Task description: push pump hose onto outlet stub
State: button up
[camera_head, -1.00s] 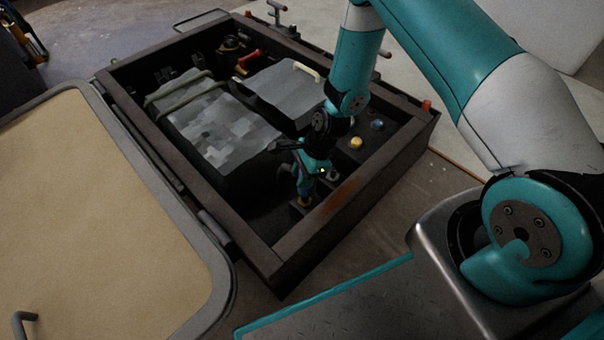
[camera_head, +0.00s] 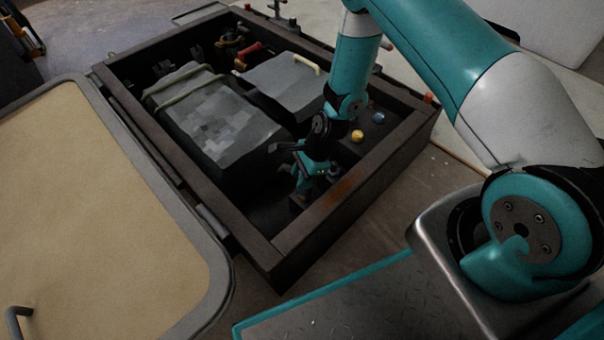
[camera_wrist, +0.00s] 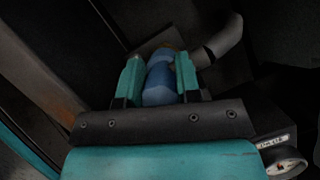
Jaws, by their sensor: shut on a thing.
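My gripper (camera_wrist: 158,74) has its two teal fingers closed on a blue cylindrical piece (camera_wrist: 158,85), apparently the end of the pump hose. In the head view my gripper (camera_head: 303,182) is low inside the near corner of the dark open box, and the blue piece is barely visible there. In the wrist view a small orange-brown part shows just beyond the blue piece's far end; I cannot tell whether it is the outlet stub or whether the two touch. A grey curved pipe (camera_wrist: 222,38) lies to the right of the fingers.
The box's dark frame (camera_head: 340,205) rises close around my gripper. A grey patterned block (camera_head: 215,125) with straps and a grey case (camera_head: 283,82) fill the middle. A yellow knob (camera_head: 357,136) and a blue knob (camera_head: 378,118) are right of my arm. A round gauge (camera_wrist: 284,163) is at lower right.

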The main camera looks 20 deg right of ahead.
jog(key=shift+f+b, duration=0.55)
jog(key=shift+f, duration=0.65)
jog(key=o, duration=1)
jog(key=shift+o, duration=0.2)
jog(key=p+v, duration=0.9)
jog(key=v, duration=0.8)
jog(key=shift+d+r+p, duration=0.15)
jog(key=shift+p, duration=0.25)
